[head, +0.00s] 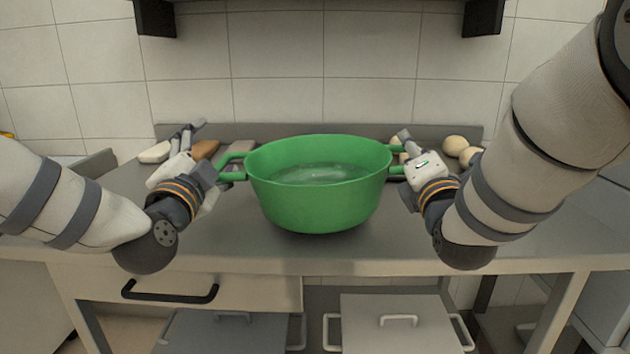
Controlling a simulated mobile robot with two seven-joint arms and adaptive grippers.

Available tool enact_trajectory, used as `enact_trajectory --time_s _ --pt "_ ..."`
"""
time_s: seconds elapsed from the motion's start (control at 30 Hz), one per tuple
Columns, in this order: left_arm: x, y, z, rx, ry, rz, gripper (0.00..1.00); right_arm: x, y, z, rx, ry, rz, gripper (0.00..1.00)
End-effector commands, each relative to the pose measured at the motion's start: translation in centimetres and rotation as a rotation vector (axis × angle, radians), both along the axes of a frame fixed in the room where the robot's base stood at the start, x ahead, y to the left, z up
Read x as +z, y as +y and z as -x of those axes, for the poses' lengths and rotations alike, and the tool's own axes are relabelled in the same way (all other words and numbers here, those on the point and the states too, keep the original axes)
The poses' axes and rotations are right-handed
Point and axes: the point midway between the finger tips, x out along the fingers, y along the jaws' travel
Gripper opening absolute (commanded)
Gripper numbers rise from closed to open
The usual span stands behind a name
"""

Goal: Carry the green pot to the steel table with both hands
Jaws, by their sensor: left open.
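The green pot (318,205) is upright over the grey worktop (225,235), with clear liquid inside. It appears to rest on the worktop, with a dark shadow under its base. Its left handle (232,160) is a green loop. My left gripper (205,155) is open just left of that handle, with its fingers spread. My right gripper (405,150) is at the pot's right handle (396,170), which it partly hides. Whether its fingers close on that handle is not clear.
Pale round items (456,146) lie behind my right gripper. A brown item (205,149) and a pale one (155,152) lie behind my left gripper. A low backsplash (290,129) runs along the back. A drawer with a black handle (170,296) and lidded containers (395,325) are below.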

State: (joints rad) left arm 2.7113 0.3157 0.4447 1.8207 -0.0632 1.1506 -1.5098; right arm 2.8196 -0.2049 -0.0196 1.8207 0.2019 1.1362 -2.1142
Motion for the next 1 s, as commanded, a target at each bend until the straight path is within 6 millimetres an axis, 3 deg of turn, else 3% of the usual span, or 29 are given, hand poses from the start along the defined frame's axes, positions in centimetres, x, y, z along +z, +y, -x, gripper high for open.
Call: enact_trajectory --time_s 0.37,0.73,0.83,1.0 --pt "0.2 -0.1 0.7 -0.003 -0.005 0.002 0.69 0.4 0.1 0.0 0.003 -0.008 0.001 0.32" --pt "-1.4 0.4 9.6 -0.005 0.000 -0.001 0.69 0.3 0.1 0.0 0.002 -0.006 0.000 0.32" --pt "-1.6 0.5 11.0 -0.004 -0.001 -0.001 0.69 0.3 0.1 0.0 0.002 -0.006 0.000 0.32" --pt "-1.8 0.6 11.8 -0.003 -0.001 0.000 0.69 0.2 0.1 0.0 0.002 -0.005 0.000 0.32"
